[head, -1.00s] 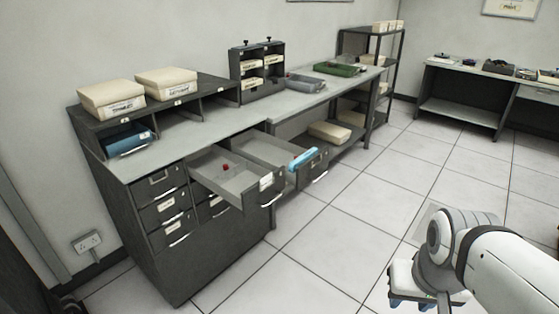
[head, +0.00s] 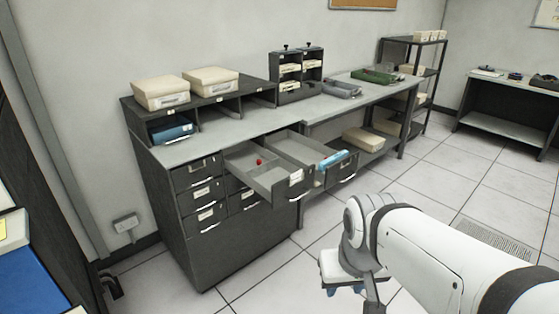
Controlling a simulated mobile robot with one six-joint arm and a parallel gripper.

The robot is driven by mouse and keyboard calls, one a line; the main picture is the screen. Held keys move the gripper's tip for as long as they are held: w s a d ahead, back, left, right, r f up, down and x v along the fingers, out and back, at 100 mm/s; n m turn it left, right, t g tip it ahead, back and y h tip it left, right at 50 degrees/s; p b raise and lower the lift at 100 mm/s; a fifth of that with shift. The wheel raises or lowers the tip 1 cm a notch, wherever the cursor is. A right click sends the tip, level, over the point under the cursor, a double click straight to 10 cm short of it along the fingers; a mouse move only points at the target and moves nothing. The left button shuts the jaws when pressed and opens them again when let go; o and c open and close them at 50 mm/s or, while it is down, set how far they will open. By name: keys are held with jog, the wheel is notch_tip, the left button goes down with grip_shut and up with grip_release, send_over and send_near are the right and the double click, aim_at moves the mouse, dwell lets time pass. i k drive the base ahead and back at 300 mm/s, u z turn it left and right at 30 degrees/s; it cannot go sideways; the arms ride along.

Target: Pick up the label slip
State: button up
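I cannot make out a loose label slip for certain; small white labels show on the drawer fronts and boxes. Two drawers of the dark cabinet stand pulled out. The left open drawer (head: 262,180) holds a small red object (head: 259,162). A light blue object (head: 333,159) lies at the front of the right open drawer (head: 300,148). My gripper (head: 344,290) hangs at the lower middle, in front of and to the right of the cabinet, clear of the drawers. Only its blue tips show below the wrist, so its opening is unclear.
The cabinet (head: 235,248) carries two cream boxes (head: 211,80) on a pigeonhole rack with a blue binder (head: 172,131). A bench with trays (head: 377,76) and a shelf unit (head: 428,70) stand beyond. A blue surface (head: 32,282) lies at the left edge.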

aim_at(296, 176)
jog(key=z, duration=0.05)
jog(key=i, duration=1)
jog(key=u, duration=0.05)
